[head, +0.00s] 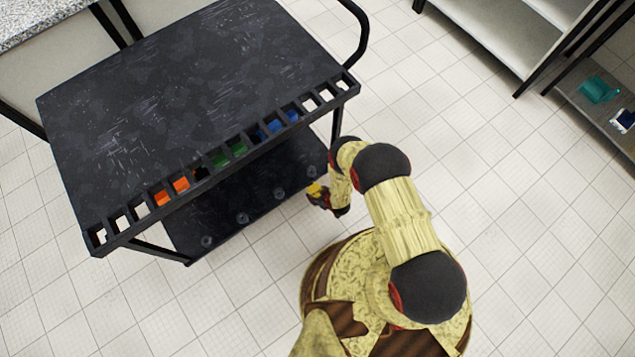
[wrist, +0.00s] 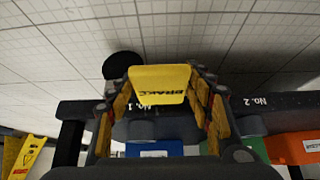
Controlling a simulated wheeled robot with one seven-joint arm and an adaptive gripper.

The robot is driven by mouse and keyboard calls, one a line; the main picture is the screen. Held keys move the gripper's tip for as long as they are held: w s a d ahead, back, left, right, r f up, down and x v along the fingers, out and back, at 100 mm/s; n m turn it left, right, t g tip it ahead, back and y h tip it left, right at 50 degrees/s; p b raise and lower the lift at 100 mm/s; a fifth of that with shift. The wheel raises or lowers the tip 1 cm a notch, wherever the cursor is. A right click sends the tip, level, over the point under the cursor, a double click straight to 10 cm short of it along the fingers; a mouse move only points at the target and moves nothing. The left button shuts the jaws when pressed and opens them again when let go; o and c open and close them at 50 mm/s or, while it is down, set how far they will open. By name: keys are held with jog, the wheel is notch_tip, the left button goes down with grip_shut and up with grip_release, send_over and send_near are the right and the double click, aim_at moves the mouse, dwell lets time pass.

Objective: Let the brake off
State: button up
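The yellow brake pedal (wrist: 159,82), marked BRAKE, shows in the middle of the wrist view. A black round wheel (wrist: 122,65) is partly hidden behind it. The black trolley (head: 185,75) stands at the left of the head view. My gripper (head: 319,196) is low down beside the right end of its lower shelf. In the wrist view the fingers of my gripper (wrist: 161,88) are spread, one on each side of the pedal. I cannot tell whether they touch it. In the head view the pedal cannot be told apart clearly from the fingertips.
The trolley's slotted edge (head: 98,238) shows orange, green and blue items. The lower shelf (head: 262,190) lies below. A shelf unit (head: 560,80) with a teal item (head: 598,90) stands at the right. A yellow sign (wrist: 22,155) shows in the wrist view. Tiled floor is clear between.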

jog(key=o, duration=0.3)
jog(key=shift+o, duration=0.2)
jog(key=shift+s+r, duration=0.1)
jog(key=v, duration=1.1)
jog(key=shift+s+r, duration=0.2)
jog(key=shift+r, duration=0.15)
jog(key=shift+d, duration=0.1)
